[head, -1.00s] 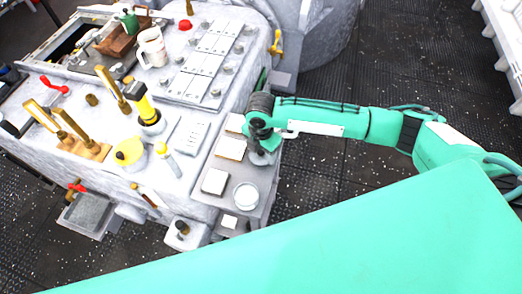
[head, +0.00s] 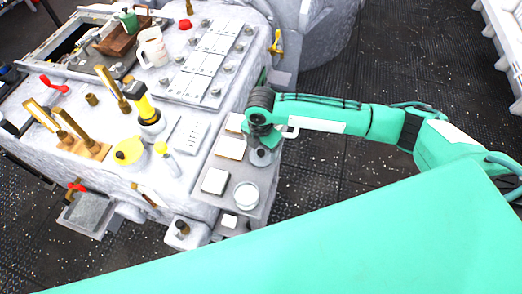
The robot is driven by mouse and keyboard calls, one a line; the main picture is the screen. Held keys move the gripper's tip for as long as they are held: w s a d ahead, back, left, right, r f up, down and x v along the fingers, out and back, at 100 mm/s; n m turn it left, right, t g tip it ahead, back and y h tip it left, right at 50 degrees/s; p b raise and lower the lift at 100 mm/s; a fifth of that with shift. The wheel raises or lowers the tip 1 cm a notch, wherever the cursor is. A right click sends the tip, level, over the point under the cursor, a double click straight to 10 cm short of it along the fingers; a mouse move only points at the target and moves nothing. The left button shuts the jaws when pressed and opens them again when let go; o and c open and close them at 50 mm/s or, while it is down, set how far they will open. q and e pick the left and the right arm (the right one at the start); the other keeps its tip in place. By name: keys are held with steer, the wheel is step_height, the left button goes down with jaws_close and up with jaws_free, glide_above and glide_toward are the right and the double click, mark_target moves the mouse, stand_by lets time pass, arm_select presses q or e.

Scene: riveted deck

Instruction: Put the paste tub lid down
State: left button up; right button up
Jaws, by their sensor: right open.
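A grey round disc, which looks like the paste tub lid (head: 261,158), lies flat on the grey side shelf. My right gripper (head: 262,146) is just above it, open, and partly covers its far side. I cannot tell whether the fingertips still touch the disc. A white round tub (head: 246,195), which looks like the paste tub, stands on the same shelf nearer to me. My left gripper is not in view.
Pale square pads (head: 215,181) lie on the shelf (head: 262,205) beside the tub. The machine top left of the shelf holds a yellow-black torch-like object (head: 144,108), a yellow round container (head: 129,150) and a mug (head: 153,46). Dark floor lies right of the shelf.

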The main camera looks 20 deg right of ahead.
mark_target(261, 152)
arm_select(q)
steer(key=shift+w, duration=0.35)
arm_select(e)
step_height(261, 152, up, 10)
steer(key=shift+f, duration=0.1)
